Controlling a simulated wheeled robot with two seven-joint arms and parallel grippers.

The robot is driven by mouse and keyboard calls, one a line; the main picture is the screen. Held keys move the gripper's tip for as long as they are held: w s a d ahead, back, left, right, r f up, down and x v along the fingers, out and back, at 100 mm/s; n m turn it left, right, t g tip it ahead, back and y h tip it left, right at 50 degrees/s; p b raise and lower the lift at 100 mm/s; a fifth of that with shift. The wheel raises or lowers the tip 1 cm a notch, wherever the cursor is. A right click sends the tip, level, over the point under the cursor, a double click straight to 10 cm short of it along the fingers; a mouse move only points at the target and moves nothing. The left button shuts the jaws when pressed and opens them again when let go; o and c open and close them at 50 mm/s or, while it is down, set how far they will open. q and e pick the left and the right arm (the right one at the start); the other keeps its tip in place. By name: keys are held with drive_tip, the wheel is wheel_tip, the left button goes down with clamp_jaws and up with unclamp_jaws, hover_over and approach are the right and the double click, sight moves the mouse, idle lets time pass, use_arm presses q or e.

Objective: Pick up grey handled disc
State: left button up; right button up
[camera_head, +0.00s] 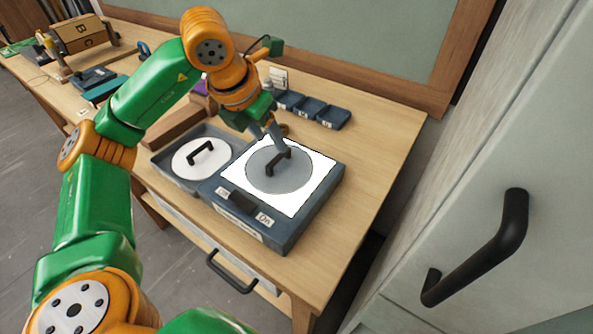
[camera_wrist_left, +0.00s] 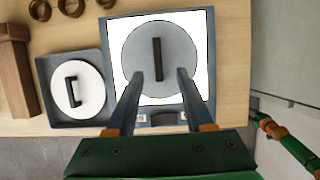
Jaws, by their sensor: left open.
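The grey handled disc (camera_head: 272,178) lies flat on the white lit top of a dark blue box (camera_head: 302,225) labelled "On". Its black bar handle stands up from its middle. In the left wrist view the disc (camera_wrist_left: 178,50) lies ahead of my left gripper (camera_wrist_left: 160,73). The two fingers are apart, one on each side of the handle's near end, with nothing between them that I can see held. In the head view the left gripper (camera_head: 272,138) hangs over the disc close to the handle. Whether it touches the disc is unclear. My right gripper is not in view.
A white handled disc (camera_head: 191,165) sits in a grey tray (camera_head: 160,161) left of the box. Small dark blue trays (camera_head: 310,107) and a white card stand behind. A wooden block (camera_wrist_left: 20,72) lies left. A cabinet with a black handle (camera_head: 497,250) stands at the right.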

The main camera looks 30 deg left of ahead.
sight(278, 156)
use_arm(q)
drive_tip(key=shift+s+a+f, duration=0.1)
drive_tip(key=shift+s+f, duration=0.05)
drive_tip(key=shift+f, duration=0.2)
drive_tip(key=p+x, duration=0.1)
drive_tip(key=x, duration=0.2)
drive_tip(key=p+x, duration=0.1)
drive_tip(key=x, duration=0.2)
drive_tip(key=shift+w+a+f, duration=0.1)
drive_tip(key=shift+w+f, duration=0.05)
drive_tip(key=shift+w, duration=0.2)
clamp_jaws()
idle(0.6)
